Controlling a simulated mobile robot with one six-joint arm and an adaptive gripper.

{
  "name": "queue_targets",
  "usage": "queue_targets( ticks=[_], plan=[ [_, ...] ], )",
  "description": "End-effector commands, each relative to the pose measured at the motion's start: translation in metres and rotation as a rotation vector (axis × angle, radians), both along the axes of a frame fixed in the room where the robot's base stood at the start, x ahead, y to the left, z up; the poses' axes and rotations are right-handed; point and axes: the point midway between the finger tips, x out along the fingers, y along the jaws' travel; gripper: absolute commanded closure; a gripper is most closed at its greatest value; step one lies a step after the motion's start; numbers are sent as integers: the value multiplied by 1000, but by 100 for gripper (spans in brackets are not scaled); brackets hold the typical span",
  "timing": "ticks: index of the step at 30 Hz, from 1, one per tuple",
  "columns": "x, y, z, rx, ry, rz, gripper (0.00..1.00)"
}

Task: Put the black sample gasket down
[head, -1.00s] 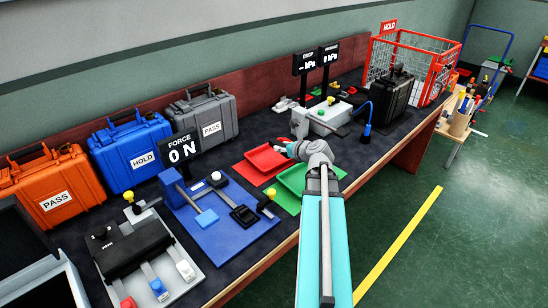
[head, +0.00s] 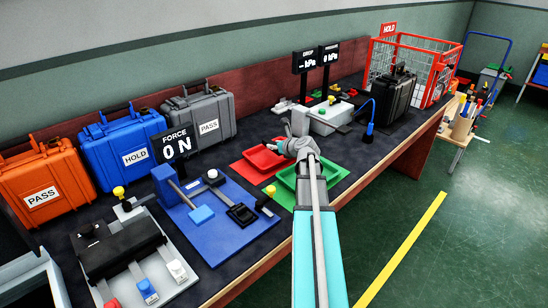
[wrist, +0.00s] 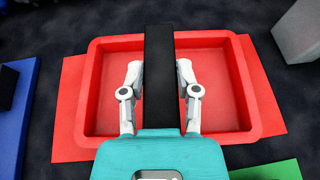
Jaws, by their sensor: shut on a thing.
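In the head view my gripper (head: 280,145) is low at the red tray (head: 246,168), and the gasket is too small to make out there.
The green tray (head: 286,192) is beside the red one, nearer the bench's front edge. A blue fixture (head: 225,240) with a force display (head: 176,144) stands to the left. A white device (head: 325,121) is behind the trays. A black case (head: 399,94) is farther right.

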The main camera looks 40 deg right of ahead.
Motion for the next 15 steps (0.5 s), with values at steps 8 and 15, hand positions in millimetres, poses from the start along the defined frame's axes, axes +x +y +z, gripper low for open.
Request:
queue_targets(
  ticks=[8,15],
  plan=[
    [1,0,0,0,0,0,100],
    [4,-2,-6,0,0,0,100]
  ],
)
